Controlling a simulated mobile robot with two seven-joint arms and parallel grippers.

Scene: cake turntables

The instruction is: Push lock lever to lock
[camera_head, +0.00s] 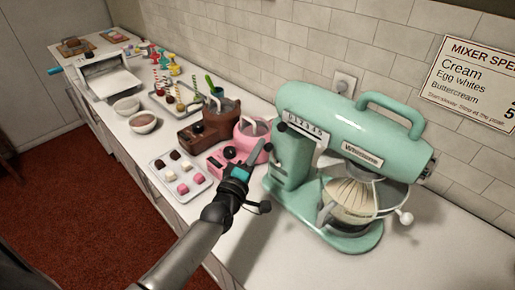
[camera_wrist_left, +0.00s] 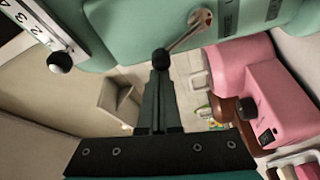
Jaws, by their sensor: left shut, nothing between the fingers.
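The mint-green stand mixer (camera_head: 345,130) stands on the counter. Its lock lever (camera_wrist_left: 190,34) is a metal arm with a black ball knob (camera_wrist_left: 161,58) on the mixer's side, with a small red mark near its pivot. My left gripper (camera_head: 258,156) reaches the mixer's column from the left in the head view. In the left wrist view its fingers (camera_wrist_left: 159,78) are shut and empty, with their tips right at the knob. I cannot tell whether they touch it. My right gripper is not in view.
A numbered speed scale with its own black knob (camera_wrist_left: 60,62) is on the mixer near the lock lever. A pink pot machine (camera_head: 247,133) and a brown one (camera_head: 205,128) stand close to my left gripper. A tray of chocolates (camera_head: 178,190) lies nearby. Counter right of the mixer is clear.

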